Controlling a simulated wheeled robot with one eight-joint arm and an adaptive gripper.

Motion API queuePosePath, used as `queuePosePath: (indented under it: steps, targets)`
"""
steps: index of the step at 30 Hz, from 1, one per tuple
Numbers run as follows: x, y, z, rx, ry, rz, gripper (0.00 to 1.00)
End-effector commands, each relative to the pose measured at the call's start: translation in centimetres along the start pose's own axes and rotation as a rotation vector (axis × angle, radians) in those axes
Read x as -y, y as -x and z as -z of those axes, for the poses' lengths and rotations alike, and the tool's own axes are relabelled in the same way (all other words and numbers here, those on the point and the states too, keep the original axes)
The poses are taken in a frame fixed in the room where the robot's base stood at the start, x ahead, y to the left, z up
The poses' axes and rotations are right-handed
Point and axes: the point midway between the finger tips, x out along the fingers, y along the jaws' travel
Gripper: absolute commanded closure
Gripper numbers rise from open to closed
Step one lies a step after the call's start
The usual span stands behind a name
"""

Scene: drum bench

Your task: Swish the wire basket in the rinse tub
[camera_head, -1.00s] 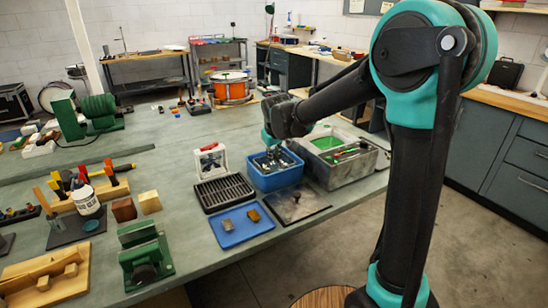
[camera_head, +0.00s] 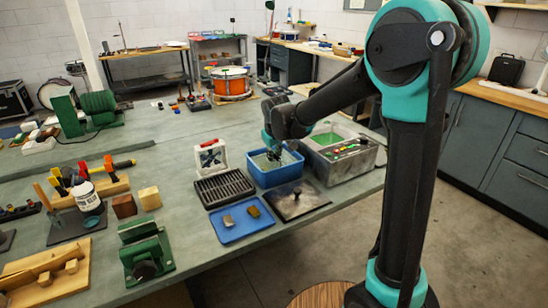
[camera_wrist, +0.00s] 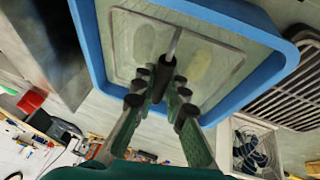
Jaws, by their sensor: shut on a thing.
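The blue rinse tub (camera_head: 277,178) stands near the bench's right edge, and its blue rim (camera_wrist: 90,45) fills the upper wrist view. Pale liquid shows inside it. My gripper (camera_head: 275,153) is over the tub. In the wrist view my gripper (camera_wrist: 164,82) is shut on a dark handle (camera_wrist: 163,77), from which a thin grey rod (camera_wrist: 175,45) runs into the tub. I take this as the wire basket's handle. A faint rectangular outline shows around the rod, but I cannot tell whether it is the basket or the tub floor.
A grey machine with a green basin (camera_head: 328,141) stands close to the tub's right. A black slotted rack (camera_head: 224,188) is at its left. A dark square plate with a knob (camera_head: 297,202) and a blue tray (camera_head: 240,232) lie in front. A white-framed object (camera_head: 210,155) stands behind the rack.

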Motion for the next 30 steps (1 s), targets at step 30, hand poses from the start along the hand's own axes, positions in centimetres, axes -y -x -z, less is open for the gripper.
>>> queuePosePath:
  steps: [30]
  targets:
    - [0.1, -0.5, -0.2, 0.0, 0.0, 0.0, 1.0]
